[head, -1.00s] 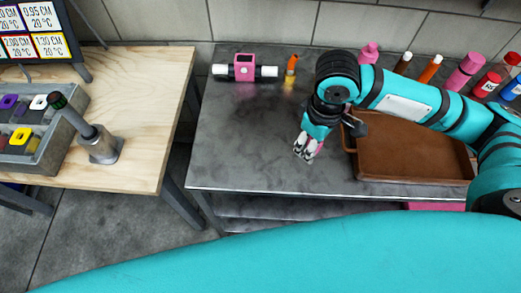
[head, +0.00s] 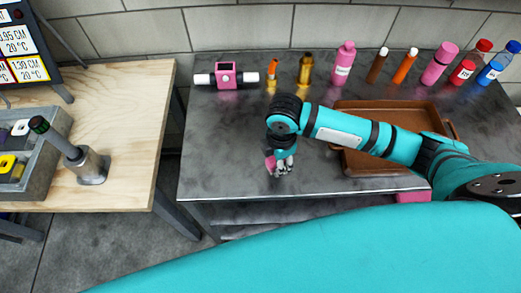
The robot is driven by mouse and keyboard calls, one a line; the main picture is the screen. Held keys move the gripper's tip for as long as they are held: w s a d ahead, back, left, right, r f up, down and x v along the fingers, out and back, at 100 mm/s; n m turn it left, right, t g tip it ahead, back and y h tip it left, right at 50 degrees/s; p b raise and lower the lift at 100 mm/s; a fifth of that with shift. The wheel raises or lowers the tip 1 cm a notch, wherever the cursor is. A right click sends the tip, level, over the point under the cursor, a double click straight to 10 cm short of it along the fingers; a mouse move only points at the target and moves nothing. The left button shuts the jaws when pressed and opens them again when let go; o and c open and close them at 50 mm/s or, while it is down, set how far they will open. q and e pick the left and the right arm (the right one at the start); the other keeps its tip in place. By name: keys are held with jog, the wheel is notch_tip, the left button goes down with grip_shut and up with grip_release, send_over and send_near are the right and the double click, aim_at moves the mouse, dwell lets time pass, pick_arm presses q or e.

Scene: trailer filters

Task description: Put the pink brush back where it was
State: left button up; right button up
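My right gripper (head: 281,170) is low over the front middle of the grey metal table (head: 225,165), left of the brown tray (head: 349,165). A small pink piece (head: 270,163), which looks like part of the pink brush, shows at its fingers. The gripper seems shut on it. The fingers and wrist hide most of the piece, and I cannot tell whether it touches the table. My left gripper is not in view.
A pink block with a black-and-white cylinder through it (head: 228,76) stands at the back left. Several bottles line the back, including a pink one (head: 343,64) and an amber one (head: 305,71). The table's left front is clear. A wooden table (head: 125,130) stands left, across a gap.

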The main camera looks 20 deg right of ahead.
send_over(261, 158)
jog(key=shift+s+f+p, duration=0.15)
jog(key=shift+f+p, duration=0.1)
jog(key=shift+p, duration=0.15)
notch_tip(261, 158, down, 3)
jog(key=shift+f+p, duration=0.1)
jog(key=shift+p, duration=0.35)
jog(key=shift+f, duration=0.2)
jog(key=shift+f, duration=0.2)
jog(key=o, duration=1.1)
jog(key=shift+r, duration=0.15)
